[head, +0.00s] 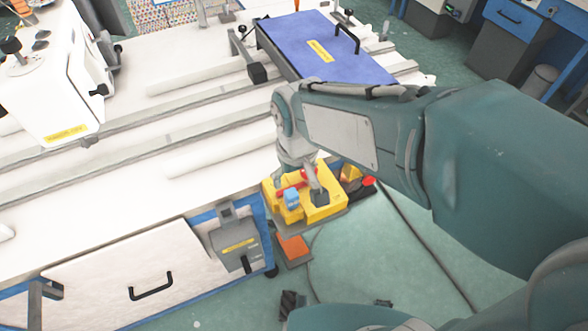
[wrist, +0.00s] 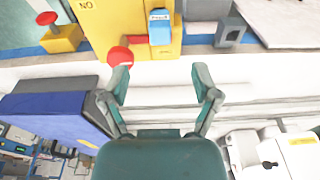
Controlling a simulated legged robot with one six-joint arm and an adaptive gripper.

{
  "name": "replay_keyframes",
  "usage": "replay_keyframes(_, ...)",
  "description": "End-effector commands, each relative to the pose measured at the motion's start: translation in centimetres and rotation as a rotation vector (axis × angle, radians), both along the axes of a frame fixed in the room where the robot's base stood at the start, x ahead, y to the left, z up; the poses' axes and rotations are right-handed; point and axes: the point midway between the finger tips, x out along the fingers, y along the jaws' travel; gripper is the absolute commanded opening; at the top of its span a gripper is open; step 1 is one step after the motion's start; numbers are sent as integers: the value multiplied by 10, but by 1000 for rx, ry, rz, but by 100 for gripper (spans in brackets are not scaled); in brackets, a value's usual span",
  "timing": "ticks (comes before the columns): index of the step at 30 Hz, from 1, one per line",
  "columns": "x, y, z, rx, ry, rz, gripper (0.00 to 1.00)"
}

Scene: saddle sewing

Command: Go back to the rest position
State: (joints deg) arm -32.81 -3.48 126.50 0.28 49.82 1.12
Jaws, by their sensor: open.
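My gripper (wrist: 164,80) is open, its two fingers spread apart with nothing between them in the wrist view. In the head view my arm reaches in from the right and bends down over a yellow box (head: 335,206) at the table's corner. The box carries a blue block (head: 292,197) and red parts. In the wrist view the yellow box (wrist: 108,28) lies beyond the fingertips, with the blue block (wrist: 160,28) on it. A red knob (wrist: 120,56) appears close to the left fingertip; I cannot tell whether they touch.
A white sewing machine (head: 62,85) stands at the left of the white table (head: 120,175). A blue panel (head: 295,40) lies at the back. A grey switch box (head: 237,246) hangs at the table's front. Blue cabinets (head: 510,25) stand at the back right.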

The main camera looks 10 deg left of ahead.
Motion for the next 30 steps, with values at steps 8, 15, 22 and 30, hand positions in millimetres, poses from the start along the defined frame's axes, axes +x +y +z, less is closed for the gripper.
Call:
replay_keyframes(8,-2,-1,14,-1,1,0,79)
replay_keyframes(15,-2,-1,13,-1,1,0,79)
replay_keyframes(22,-1,-8,18,6,-11,-18,79)
replay_keyframes(30,-13,-95,58,65,-139,-227,79)
